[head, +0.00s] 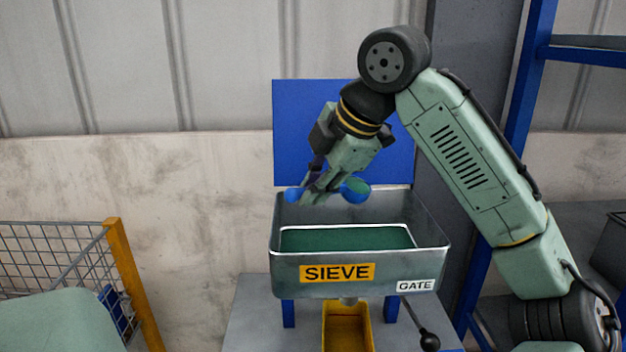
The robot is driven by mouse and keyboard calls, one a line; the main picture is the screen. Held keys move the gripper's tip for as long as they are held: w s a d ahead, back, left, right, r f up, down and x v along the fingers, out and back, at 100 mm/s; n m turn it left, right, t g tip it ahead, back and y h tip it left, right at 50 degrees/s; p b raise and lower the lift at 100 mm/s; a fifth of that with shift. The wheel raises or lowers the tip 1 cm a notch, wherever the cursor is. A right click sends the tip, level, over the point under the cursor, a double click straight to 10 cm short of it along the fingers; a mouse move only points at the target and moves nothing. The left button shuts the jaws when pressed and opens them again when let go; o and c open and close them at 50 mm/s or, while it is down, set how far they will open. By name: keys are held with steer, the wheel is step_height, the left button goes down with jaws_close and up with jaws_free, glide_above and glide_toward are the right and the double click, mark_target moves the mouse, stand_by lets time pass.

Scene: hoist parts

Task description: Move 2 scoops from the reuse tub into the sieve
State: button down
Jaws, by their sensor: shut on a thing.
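The sieve (262,272) is a grey metal hopper with a yellow SIEVE label and a white GATE label on its front. A green surface (345,240) shows inside it. My gripper (316,190) is tilted downward above the left-back part of the sieve, shut on a blue tool that looks like a scoop (355,191). Blue shows on both sides of the fingers, and the right end has a rounded cup with a green top. Whether that green is its load, I cannot tell. No tub labelled reuse is in view.
A blue panel (312,130) stands behind the sieve. A yellow chute or bin (347,328) sits below it, with a black-knobbed lever (429,341) to the right. A wire cage with an orange post (131,285) is at left; blue racking (530,80) is at right.

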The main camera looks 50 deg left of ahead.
steer(key=t+y+b, duration=0.1)
steer(key=y+b, duration=0.2)
steer(key=b, duration=0.3)
steer(key=f+m+t+y+b, duration=0.1)
steer(key=y+b, duration=0.2)
steer(key=b, duration=0.3)
steer(key=f+t+y+b, duration=0.1)
steer(key=y+b, duration=0.2)
steer(key=b, duration=0.4)
steer(key=shift+s+d+t, duration=0.15)
steer(key=shift+d+t, duration=0.15)
steer(key=shift+d, duration=0.05)
steer(key=shift+r, duration=0.15)
